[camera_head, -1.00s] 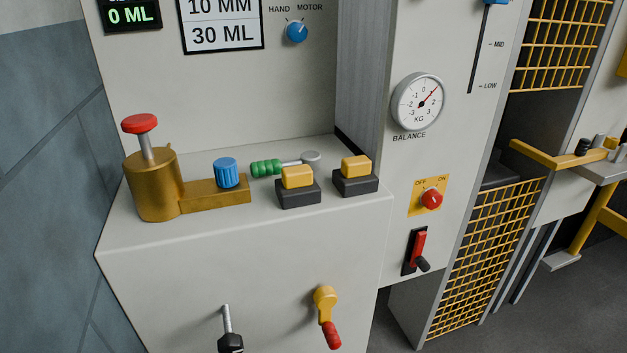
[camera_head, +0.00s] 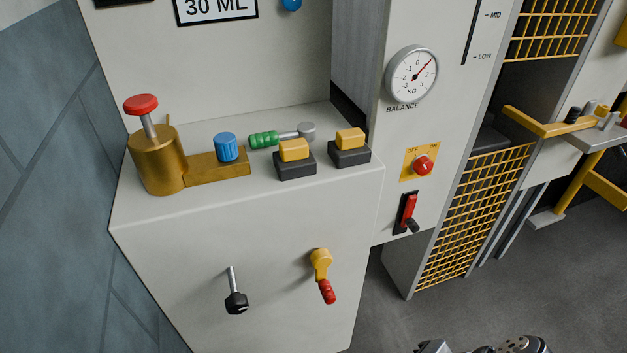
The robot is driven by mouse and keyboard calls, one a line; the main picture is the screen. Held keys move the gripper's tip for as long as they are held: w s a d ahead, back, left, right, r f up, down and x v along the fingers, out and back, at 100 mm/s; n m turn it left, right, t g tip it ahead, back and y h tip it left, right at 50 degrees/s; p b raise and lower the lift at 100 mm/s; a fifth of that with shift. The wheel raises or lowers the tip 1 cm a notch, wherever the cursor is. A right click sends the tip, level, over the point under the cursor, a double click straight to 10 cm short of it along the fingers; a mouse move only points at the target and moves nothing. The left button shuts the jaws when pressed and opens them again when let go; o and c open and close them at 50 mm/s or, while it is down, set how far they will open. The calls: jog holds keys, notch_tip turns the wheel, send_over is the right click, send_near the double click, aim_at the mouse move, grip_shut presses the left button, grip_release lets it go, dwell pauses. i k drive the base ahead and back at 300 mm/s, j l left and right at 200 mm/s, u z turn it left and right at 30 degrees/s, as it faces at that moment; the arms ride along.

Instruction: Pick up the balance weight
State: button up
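Two dark blocks with yellow tops sit on the pale cabinet ledge: a left block (camera_head: 295,158) and a right block (camera_head: 349,147). They look like weights, but no label shows which is the balance weight. They stand upright, apart from each other, with nothing holding them. A grey and black metal part of my arm (camera_head: 510,345) just enters at the bottom edge, right of centre, well below and away from the blocks. The rest of it is cut off, so I cannot make out fingers or whether they are open.
A brass pump with a red knob (camera_head: 141,104), a blue cap (camera_head: 227,147) and a green-handled tool (camera_head: 280,136) share the ledge. A black knob (camera_head: 236,303) and a red-tipped crank (camera_head: 322,275) stick out of the front. A balance dial (camera_head: 412,74) is at right. Floor is clear lower right.

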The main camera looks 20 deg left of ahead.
aim_at(294, 159)
jog(key=i+l+u, duration=0.2)
jog(key=l+u, duration=0.25)
jog(key=i+l+u, duration=0.1)
jog(key=l+u, duration=0.25)
jog(key=u, duration=0.15)
jog(key=l+u, duration=0.45)
